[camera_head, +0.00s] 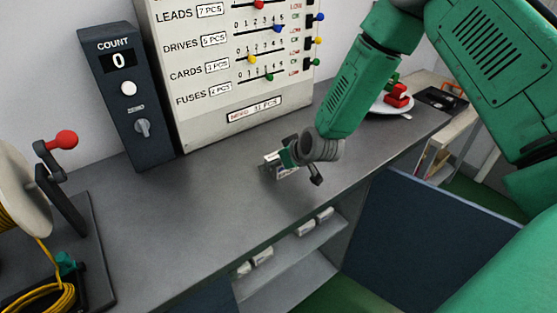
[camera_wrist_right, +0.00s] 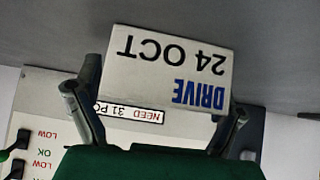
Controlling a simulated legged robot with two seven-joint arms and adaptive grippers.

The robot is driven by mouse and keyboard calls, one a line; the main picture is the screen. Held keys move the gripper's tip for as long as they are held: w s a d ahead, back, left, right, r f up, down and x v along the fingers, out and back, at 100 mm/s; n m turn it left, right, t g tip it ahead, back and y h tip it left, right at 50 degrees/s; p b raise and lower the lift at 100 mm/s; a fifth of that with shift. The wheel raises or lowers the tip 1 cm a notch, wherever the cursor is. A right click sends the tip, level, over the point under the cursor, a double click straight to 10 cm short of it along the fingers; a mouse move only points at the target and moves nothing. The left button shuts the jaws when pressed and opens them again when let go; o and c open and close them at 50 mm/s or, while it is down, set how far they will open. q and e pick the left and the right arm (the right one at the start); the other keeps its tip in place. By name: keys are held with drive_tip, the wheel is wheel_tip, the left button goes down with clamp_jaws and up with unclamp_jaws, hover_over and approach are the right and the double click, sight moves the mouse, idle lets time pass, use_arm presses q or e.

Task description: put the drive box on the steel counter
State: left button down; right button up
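The drive box (camera_head: 278,165) is a small white carton near the middle of the steel counter (camera_head: 215,205). I cannot tell whether its underside touches the counter. In the right wrist view the box (camera_wrist_right: 168,70) shows upside-down lettering, DRIVE and 24 OCT, and looks slightly tilted between the fingers. My right gripper (camera_head: 303,163) reaches down from the right, with its fingers (camera_wrist_right: 165,105) at both sides of the box, seemingly closed against it. The box partly hides the fingertips. My left gripper is out of view.
A COUNT unit (camera_head: 128,95) and a panel with sliders (camera_head: 230,70) stand at the back. A yellow cable reel (camera_head: 20,200) is at the left, a plate (camera_head: 390,106) with red and green pieces at the right. White boxes (camera_head: 263,256) lie on a shelf below. Counter around the box is clear.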

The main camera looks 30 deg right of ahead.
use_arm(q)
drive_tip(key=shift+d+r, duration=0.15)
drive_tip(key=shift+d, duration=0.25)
use_arm(e)
drive_tip(key=shift+d+f, duration=0.15)
drive_tip(key=shift+d, duration=0.25)
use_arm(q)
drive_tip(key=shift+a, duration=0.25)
use_arm(e)
drive_tip(key=shift+a, duration=0.3)
drive_tip(key=shift+s+r, duration=0.15)
drive_tip(key=shift+r, duration=0.35)
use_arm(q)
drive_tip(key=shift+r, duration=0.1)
use_arm(e)
drive_tip(key=v, duration=1.1)
drive_tip(key=shift+s+r, duration=0.15)
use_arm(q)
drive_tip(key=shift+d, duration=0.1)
use_arm(e)
drive_tip(key=shift+d, duration=0.25)
